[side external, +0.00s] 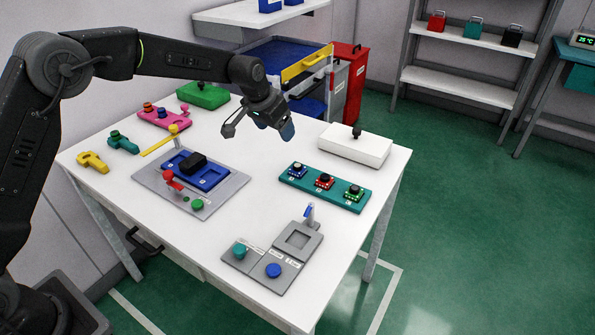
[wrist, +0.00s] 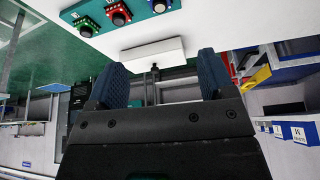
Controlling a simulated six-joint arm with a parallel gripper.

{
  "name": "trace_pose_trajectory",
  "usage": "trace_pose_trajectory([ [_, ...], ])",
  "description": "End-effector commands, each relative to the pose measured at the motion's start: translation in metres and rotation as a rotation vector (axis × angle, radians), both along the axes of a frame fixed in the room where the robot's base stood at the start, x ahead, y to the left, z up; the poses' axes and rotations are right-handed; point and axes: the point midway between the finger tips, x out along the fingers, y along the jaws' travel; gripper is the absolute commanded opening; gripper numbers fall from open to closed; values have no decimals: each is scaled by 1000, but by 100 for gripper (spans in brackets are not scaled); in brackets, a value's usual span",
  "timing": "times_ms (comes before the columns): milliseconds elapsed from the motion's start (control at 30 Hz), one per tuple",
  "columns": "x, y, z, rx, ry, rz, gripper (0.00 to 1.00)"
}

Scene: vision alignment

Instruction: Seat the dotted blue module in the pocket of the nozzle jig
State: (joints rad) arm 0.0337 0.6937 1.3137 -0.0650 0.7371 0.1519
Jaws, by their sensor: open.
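The blue module (side external: 297,170), with small light marks and a dark round top, sits at the left end of a teal tray (side external: 338,199); it also shows at the top edge of the wrist view (wrist: 160,6). A grey jig with a square pocket (side external: 298,239) is at the front of the table, a small blue-tipped post (side external: 308,211) behind it; the pocket looks empty. I take this as the nozzle jig, though its labels are unreadable. My gripper (side external: 285,127) is above the table, behind and left of the tray. Its blue fingers are apart and empty in the wrist view (wrist: 160,80).
A red module (side external: 324,181) and a green module (side external: 353,192) share the tray. A white box (side external: 354,146) with a dark knob stands behind it. A grey fixture (side external: 225,190) with a blue plate lies left.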

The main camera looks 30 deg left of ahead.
Motion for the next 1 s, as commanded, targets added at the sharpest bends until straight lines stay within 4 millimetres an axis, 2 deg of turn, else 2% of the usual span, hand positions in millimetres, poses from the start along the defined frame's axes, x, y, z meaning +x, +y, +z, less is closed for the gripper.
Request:
trace_pose_trajectory([
  [33, 8, -1, -14, 1, 6, -4, 76],
  [100, 16, -2, -26, 0, 6, -9, 76],
  [367, 30, -4, -57, 2, 10, -13, 76],
  [600, 48, -7, -99, 1, 10, -12, 76],
  [1000, 63, -11, -131, 1, 9, -11, 76],
])
